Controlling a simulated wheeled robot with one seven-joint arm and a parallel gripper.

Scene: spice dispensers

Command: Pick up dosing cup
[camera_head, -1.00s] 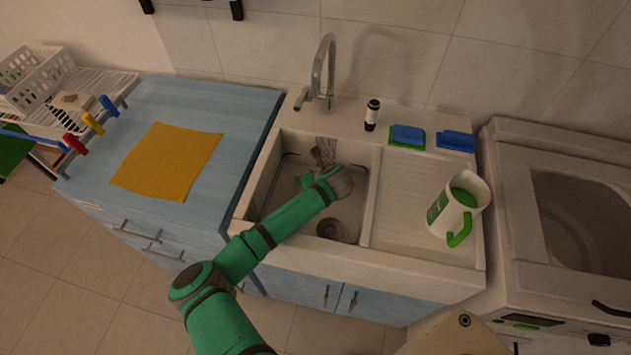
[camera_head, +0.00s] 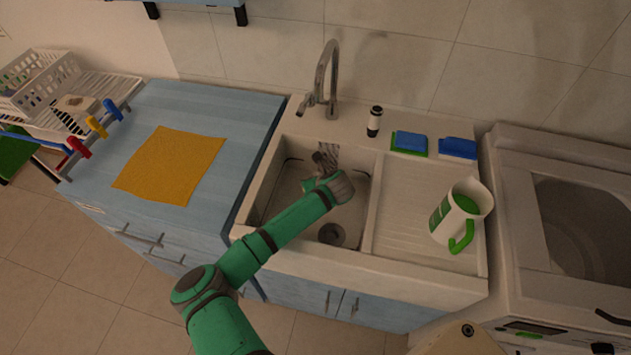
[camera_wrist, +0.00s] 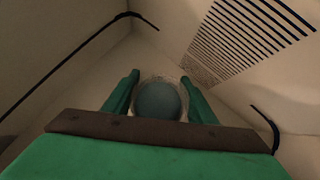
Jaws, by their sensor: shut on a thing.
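The dosing cup (camera_wrist: 158,101) shows in the wrist view as a small round cup with a blue-grey inside and a pale rim. It sits between the two green fingers of my gripper (camera_wrist: 160,98), which is shut on it. In the head view my gripper (camera_head: 324,165) is down inside the sink basin, near its back wall. My wrist hides most of it there, and I cannot make out the cup in that view.
The sink basin (camera_head: 280,200) has walls close around my gripper and a drain (camera_head: 331,234). A white and green jug (camera_head: 460,213) stands on the drainboard (camera_head: 405,200). A faucet (camera_head: 325,80), small bottle (camera_head: 375,121) and blue sponges (camera_head: 458,148) are behind. An orange cloth (camera_head: 170,165) lies left.

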